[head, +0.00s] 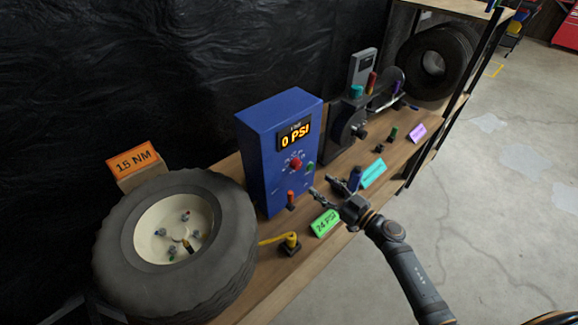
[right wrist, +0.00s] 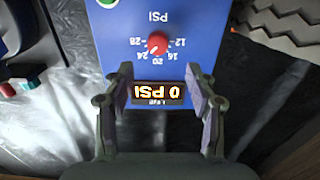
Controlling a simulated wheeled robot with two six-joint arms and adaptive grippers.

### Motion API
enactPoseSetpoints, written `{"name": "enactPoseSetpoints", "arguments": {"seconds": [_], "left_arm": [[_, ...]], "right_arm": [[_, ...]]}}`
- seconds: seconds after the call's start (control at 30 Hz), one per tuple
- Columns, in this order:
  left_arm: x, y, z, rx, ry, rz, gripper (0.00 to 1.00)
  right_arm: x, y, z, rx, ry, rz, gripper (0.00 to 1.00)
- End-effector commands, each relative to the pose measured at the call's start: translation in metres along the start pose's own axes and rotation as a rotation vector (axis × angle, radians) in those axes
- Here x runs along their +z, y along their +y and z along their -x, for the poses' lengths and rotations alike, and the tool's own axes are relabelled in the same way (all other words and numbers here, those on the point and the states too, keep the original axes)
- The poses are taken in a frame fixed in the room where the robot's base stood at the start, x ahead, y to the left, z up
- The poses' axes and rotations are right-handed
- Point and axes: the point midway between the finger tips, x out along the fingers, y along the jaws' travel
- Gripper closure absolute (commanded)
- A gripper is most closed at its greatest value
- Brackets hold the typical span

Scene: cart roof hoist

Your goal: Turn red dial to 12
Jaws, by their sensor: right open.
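The blue box (head: 275,150) stands upright on the wooden bench, with a lit display (head: 294,136) reading 0 PSI. The red dial (head: 296,163) sits below the display inside a ring of white marks. In the right wrist view the box is upside down; the red dial (right wrist: 158,43) has numbers including 12, 16, 20, 24 and 28 around it. I cannot tell which number its pointer marks. My right gripper (head: 322,187) is open and empty in front of the box; in the right wrist view its fingers (right wrist: 158,80) are apart, clear of the dial. My left gripper is not identifiable.
A tyre (head: 230,235) lies left of the box beside an orange 15 NM sign (head: 134,160). A green 24 PSI sign (head: 325,222), a yellow fitting (head: 290,243) and a cyan sign (head: 373,173) stand along the front edge. A grey machine (head: 345,125) is right of the box.

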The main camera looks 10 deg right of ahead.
Motion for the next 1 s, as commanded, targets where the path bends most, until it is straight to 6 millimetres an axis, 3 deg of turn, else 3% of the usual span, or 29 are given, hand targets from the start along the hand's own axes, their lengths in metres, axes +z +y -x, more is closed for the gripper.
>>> {"name": "enactPoseSetpoints", "arguments": {"seconds": [0.23,0.4,0.6,0.97,1.0], "left_arm": [[0.012,0.015,0.007,0.019,-0.020,0.007,0.49],[0.009,0.009,0.008,0.012,-0.015,0.004,0.49],[-0.004,0.001,0.007,0.002,0.005,0.001,0.49],[-0.001,0.005,0.007,0.006,0.001,0.003,0.49],[-0.001,0.005,0.007,0.007,0.000,0.003,0.49]], "right_arm": [[-0.003,0.001,-0.032,0.004,0.004,-0.004,0.43],[-0.001,0.001,-0.070,0.005,0.004,-0.004,0.43],[0.001,0.001,-0.098,0.004,0.001,-0.002,0.43],[0.001,0.001,-0.104,0.004,-0.001,-0.001,0.43],[0.001,0.001,-0.104,0.004,-0.001,-0.001,0.49]]}}
